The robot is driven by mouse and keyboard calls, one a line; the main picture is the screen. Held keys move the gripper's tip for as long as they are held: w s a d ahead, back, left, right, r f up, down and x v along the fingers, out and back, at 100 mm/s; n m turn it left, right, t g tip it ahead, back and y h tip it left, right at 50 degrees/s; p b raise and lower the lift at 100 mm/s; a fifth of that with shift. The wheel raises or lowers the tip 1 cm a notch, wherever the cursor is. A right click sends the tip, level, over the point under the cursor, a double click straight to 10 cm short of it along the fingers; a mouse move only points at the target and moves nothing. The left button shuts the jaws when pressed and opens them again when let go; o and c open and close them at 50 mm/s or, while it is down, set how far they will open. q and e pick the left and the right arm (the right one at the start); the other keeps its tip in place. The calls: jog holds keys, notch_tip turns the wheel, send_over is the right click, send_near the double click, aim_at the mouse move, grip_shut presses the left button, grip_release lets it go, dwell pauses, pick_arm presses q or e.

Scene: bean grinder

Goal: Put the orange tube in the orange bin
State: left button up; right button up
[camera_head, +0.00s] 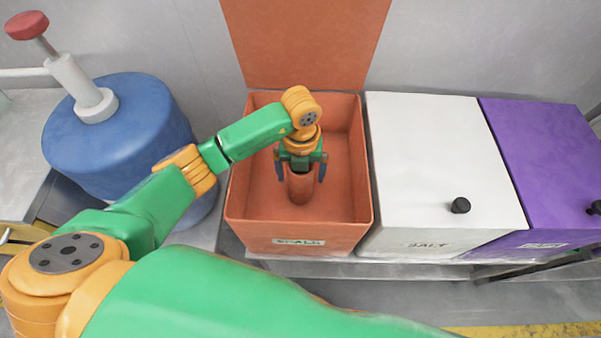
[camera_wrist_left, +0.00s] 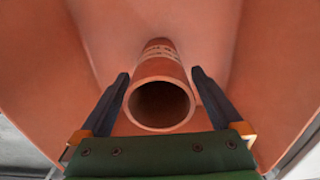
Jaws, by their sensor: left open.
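The orange tube (camera_head: 300,187) stands inside the open orange bin (camera_head: 248,195) in the head view, below my left gripper (camera_head: 301,174). In the left wrist view the tube (camera_wrist_left: 160,70) shows its round open end toward the camera. My left gripper (camera_wrist_left: 160,84) is open, with one dark finger on each side of the tube and a gap visible beside it. Whether the tube rests on the bin's floor is hard to tell. My right gripper is not in view.
The bin's orange lid (camera_head: 305,40) stands raised at the back. A closed white bin marked salt (camera_head: 440,150) and a closed purple bin (camera_head: 550,150) stand to the right. A blue drum-shaped container (camera_head: 110,140) with a red-knobbed handle (camera_head: 27,25) is at left.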

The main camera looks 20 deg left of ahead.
pick_arm(q)
notch_tip(320, 180, up, 11)
jog(key=shift+r+p, duration=0.15)
jog(key=shift+p, duration=0.2)
